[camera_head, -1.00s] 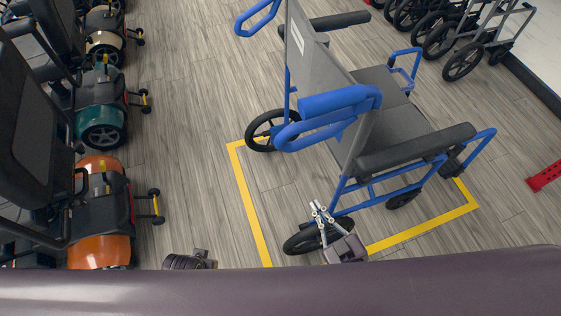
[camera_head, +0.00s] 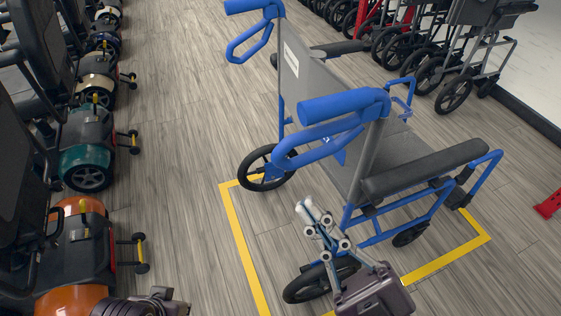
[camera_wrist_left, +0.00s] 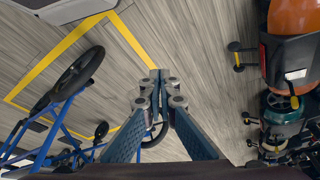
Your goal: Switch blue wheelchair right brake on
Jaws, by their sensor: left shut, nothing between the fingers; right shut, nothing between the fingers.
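The blue wheelchair (camera_head: 390,190) stands on the grey floor inside a yellow outline, its back and blue push handles towards me. Its right-hand armrest (camera_head: 425,168) and near rear wheel (camera_head: 303,288) are in the head view. I cannot make out the brake lever. My right gripper (camera_head: 303,208) is shut and empty, fingers pointing up and away, in front of the near rear wheel in the picture. I cannot tell whether they touch. My left gripper (camera_wrist_left: 160,74) is shut and empty over bare floor in the left wrist view, with the wheelchair to its left.
A row of mobility scooters, including an orange one (camera_head: 70,285) and a teal one (camera_head: 88,150), lines the left. Grey wheelchairs (camera_head: 450,60) stand at the back right. A red piece (camera_head: 548,205) lies at the right edge. The floor between scooters and wheelchair is clear.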

